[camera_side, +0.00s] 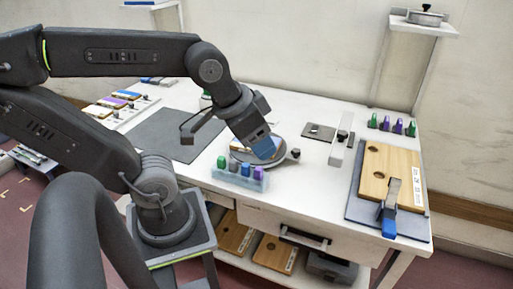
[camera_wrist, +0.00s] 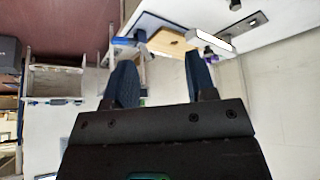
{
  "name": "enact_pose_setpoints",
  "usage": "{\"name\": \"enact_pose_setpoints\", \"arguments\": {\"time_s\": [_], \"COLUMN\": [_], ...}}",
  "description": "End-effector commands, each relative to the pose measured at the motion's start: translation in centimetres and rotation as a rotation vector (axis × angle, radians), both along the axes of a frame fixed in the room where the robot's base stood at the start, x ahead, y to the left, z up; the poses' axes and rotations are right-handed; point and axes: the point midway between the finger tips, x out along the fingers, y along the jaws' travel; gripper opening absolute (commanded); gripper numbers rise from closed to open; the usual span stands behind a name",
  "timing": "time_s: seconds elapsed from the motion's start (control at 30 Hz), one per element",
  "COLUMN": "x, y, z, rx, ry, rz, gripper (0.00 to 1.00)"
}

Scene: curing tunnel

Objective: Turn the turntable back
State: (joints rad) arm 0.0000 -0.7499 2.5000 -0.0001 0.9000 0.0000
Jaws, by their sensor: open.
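The turntable is not recognisable in the wrist view.
A wooden board (camera_side: 376,184) with a blue-handled clamp (camera_side: 389,222) lies at the right. A white upright bar (camera_side: 341,150) stands between.

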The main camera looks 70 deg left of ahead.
Motion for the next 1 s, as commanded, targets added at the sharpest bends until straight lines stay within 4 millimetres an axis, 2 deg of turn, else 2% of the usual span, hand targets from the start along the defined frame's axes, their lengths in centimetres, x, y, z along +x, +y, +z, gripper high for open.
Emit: {"name": "enact_pose_setpoints", "arguments": {"time_s": [0.27, 0.33, 0.47, 0.57, 0.77, 0.87, 1.0], "x": [0.0, 0.0, 1.0, 3.1, 9.4, 12.6, 16.4], "y": [0.0, 0.0, 0.5, 1.4, 5.5, 8.1, 12.3], "z": [0.0, 0.0, 0.3, 0.8, 0.8, 0.0, -2.2], "rx": [0.0, 0.0, -0.001, -0.004, -0.023, -0.039, -0.066], "ry": [0.0, 0.0, 0.022, 0.07, 0.202, 0.269, 0.36], "rz": [0.0, 0.0, 0.022, 0.066, 0.194, 0.258, 0.345], "gripper": [0.51, 0.56, 0.56, 0.56, 0.56, 0.56, 0.56]}}
